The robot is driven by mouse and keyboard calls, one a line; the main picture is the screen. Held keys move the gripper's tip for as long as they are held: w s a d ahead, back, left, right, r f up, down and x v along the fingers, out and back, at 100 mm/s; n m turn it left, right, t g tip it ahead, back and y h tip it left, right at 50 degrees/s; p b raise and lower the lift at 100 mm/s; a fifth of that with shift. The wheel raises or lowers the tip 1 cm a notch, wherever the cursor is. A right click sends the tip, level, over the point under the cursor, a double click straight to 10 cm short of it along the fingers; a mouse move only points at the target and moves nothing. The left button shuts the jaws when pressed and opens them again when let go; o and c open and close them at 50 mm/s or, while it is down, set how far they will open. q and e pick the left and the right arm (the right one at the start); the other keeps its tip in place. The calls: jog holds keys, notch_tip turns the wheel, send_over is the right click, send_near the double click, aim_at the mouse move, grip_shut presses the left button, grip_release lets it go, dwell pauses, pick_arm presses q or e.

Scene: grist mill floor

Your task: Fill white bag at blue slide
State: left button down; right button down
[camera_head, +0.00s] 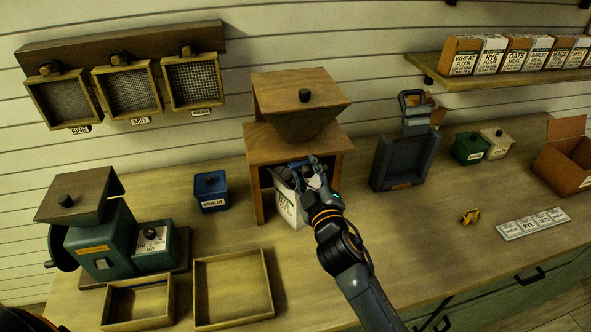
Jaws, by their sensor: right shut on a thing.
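The white bag (286,210) with dark print stands under the wooden hopper stand (254,192), in its front opening. My arm covers its right part. A blue piece, which looks like the blue slide (285,174), shows just above the bag at the hopper's outlet. My right gripper (305,173) is in front of the stand's opening, at the slide and over the bag's top. It is shut on what looks like the slide; its fingers hide the exact contact. Whether anything is flowing into the bag cannot be seen. My left gripper is not in view.
A blue wheat box (211,192) and a green mill (105,240) stand left of the hopper. Two shallow wooden trays (202,322) lie in front. A grey bag stand (403,160), green box (469,147) and label strip (533,224) are right. Sieves (133,92) hang behind.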

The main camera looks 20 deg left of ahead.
jog(key=shift+s+r, duration=0.15)
jog(key=shift+r, duration=0.15)
jog(key=shift+s+d, duration=0.35)
jog(key=shift+s, duration=0.1)
jog(key=shift+w, duration=0.15)
jog(key=shift+f, duration=0.25)
dwell(1.9)
